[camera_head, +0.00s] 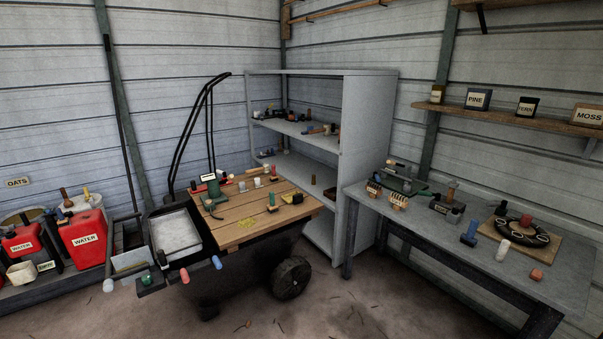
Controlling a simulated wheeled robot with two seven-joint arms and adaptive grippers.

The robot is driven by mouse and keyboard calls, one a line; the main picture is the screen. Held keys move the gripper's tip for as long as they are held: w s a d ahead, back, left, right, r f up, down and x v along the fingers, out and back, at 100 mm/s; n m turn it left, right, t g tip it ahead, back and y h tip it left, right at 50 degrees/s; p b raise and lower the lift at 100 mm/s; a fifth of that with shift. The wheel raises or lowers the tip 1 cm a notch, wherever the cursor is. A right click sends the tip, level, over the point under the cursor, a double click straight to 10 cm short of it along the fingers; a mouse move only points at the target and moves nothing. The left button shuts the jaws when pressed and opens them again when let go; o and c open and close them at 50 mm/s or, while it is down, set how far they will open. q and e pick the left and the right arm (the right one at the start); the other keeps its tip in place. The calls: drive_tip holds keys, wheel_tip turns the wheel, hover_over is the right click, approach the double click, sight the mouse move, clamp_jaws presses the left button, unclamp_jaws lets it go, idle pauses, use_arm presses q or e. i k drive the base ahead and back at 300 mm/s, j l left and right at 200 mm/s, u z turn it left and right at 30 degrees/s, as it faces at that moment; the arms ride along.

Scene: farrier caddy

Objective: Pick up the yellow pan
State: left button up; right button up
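I cannot clearly pick out a yellow pan. Neither of my grippers is in view.
The cart also carries a grey tray (177,242), a green can (214,188) and several small tools. Red water cans (85,239) stand at left. A grey shelf unit (368,160) stands behind, and a cluttered workbench (565,285) stands at right. Floor shows between.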

sight(296, 197)
drive_tip(key=i+u, duration=0.2)
drive_tip(key=i, duration=0.3)
drive_tip(key=i+l+u, duration=0.2)
drive_tip(key=i, duration=0.3)
drive_tip(key=i+l+u, duration=0.15)
drive_tip(key=i, duration=0.35)
drive_tip(key=l, duration=0.1)
